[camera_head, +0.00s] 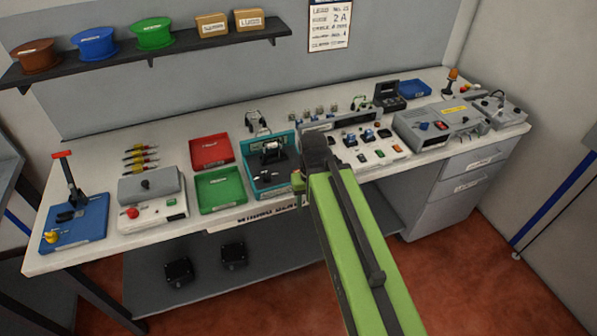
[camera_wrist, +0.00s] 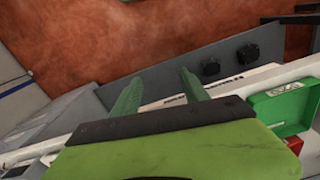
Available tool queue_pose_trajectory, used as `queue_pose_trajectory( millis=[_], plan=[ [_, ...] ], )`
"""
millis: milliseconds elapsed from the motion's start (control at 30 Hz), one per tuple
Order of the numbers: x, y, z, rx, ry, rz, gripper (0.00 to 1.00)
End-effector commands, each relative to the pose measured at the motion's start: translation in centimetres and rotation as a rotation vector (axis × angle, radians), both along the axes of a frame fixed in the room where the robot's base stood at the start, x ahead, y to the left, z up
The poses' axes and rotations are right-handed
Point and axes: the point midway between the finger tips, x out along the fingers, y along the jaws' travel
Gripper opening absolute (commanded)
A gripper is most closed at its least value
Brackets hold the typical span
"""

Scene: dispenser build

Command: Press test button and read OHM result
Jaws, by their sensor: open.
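My gripper (camera_wrist: 160,76) shows in the wrist view as two green fingers, apart and with nothing between them. They extend over the front edge of the bench. In the head view, my green arm reaches to the middle of the bench and hides what lies behind it. No OHM reading is legible. A grey box (camera_head: 437,121) with a yellow label and small coloured controls stands on the right of the bench. A panel (camera_head: 375,143) with several coloured buttons and switches lies left of it. A dark instrument (camera_head: 389,96) stands behind. I cannot tell which control is the test button.
The bench also holds a teal fixture (camera_head: 270,166), a red tray (camera_head: 210,150), a green tray (camera_head: 219,188) and a blue press (camera_head: 76,220). A shelf (camera_head: 150,58) with spools hangs above. Grey drawers (camera_head: 468,180) stand below right. Open red floor (camera_head: 470,270) lies in front.

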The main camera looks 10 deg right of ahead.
Motion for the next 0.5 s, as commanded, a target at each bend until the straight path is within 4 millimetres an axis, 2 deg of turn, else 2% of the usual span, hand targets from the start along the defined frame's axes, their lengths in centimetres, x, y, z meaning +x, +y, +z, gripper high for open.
queue_pose_trajectory(
  millis=[67,400,500],
  plan=[
    [0.0,0.0,0.0,0.0,0.0,0.0,0.53],
    [0.0,0.0,0.0,0.0,0.0,0.0,0.09],
    [0.0,0.0,0.0,0.0,0.0,0.0,0.0]
  ],
)
